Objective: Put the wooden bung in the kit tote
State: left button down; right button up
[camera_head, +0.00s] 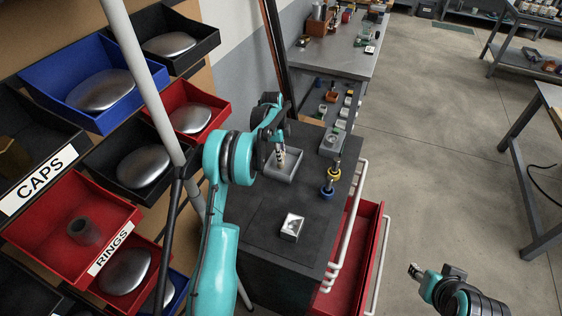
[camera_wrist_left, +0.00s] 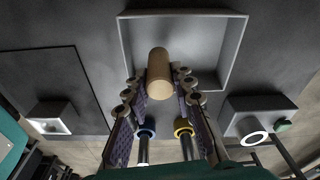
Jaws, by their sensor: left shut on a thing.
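The wooden bung (camera_wrist_left: 159,72) is a tan cylinder between the fingers of my left gripper (camera_wrist_left: 161,85) in the left wrist view. That gripper is shut on it. The kit tote appears to be the shallow grey open box (camera_wrist_left: 239,52) behind the bung. In the head view my left gripper (camera_head: 281,158) points down over this grey tote (camera_head: 287,179) on the dark cabinet top. The bung is hard to make out there, and its height above the tote floor is unclear. My right gripper (camera_head: 415,270) is at the lower right, away from the cabinet; its jaw state is unclear.
A yellow-ringed tool (camera_head: 334,172) and a blue-ringed tool (camera_head: 328,188) stand right of the tote. A small grey box (camera_head: 291,227) sits in front. A red drawer (camera_head: 357,262) is open on the cabinet's right. Bins (camera_head: 96,82) line the left.

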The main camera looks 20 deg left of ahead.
pick_arm(q)
jog(key=shift+f+b, duration=0.35)
jog(key=shift+f, duration=0.95)
jog(key=shift+f, duration=0.15)
jog(key=c, duration=1.3)
grip_release()
